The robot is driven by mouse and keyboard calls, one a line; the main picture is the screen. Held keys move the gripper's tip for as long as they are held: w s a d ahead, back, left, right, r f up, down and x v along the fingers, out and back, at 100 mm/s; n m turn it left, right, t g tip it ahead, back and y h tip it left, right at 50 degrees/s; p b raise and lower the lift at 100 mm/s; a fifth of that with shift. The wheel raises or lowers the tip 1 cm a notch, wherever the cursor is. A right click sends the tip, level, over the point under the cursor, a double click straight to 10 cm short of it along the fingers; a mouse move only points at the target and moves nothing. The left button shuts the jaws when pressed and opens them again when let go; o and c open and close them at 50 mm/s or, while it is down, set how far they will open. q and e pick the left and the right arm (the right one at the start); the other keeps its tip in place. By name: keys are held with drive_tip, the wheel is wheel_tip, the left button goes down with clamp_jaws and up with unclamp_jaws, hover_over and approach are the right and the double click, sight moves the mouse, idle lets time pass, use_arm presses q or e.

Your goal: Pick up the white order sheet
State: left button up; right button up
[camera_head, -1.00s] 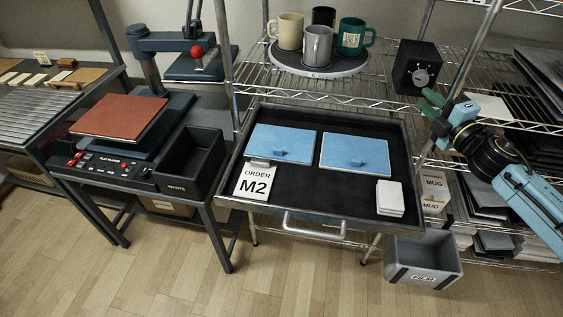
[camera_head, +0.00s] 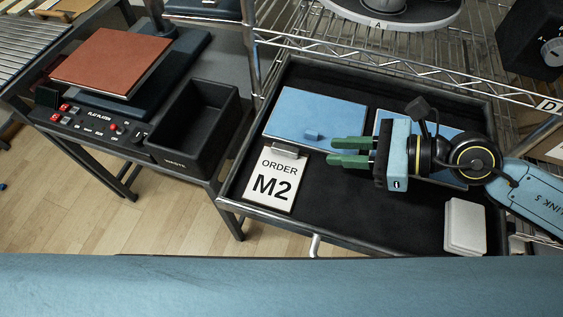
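The white order sheet (camera_head: 272,187), printed "ORDER M2", lies in the left front part of the black drawer tray (camera_head: 345,222). A grey clip (camera_head: 285,151) sits at its top edge. My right gripper (camera_head: 331,151) reaches in from the right over the tray. Its two green fingers point left toward the sheet, with a gap between them and nothing held. It is to the right of the sheet, apart from it in the picture. My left gripper is not in view.
A blue lidded panel (camera_head: 315,112) lies behind the sheet; a second (camera_head: 450,130) is partly hidden by my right arm. A white stack (camera_head: 464,226) sits front right in the tray. The waste bin (camera_head: 195,128) and red-topped press (camera_head: 112,60) stand left.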

sight(295, 150)
drive_tip(key=x, duration=1)
drive_tip(key=shift+w+d+f, duration=0.1)
drive_tip(key=shift+f, duration=0.25)
clamp_jaws()
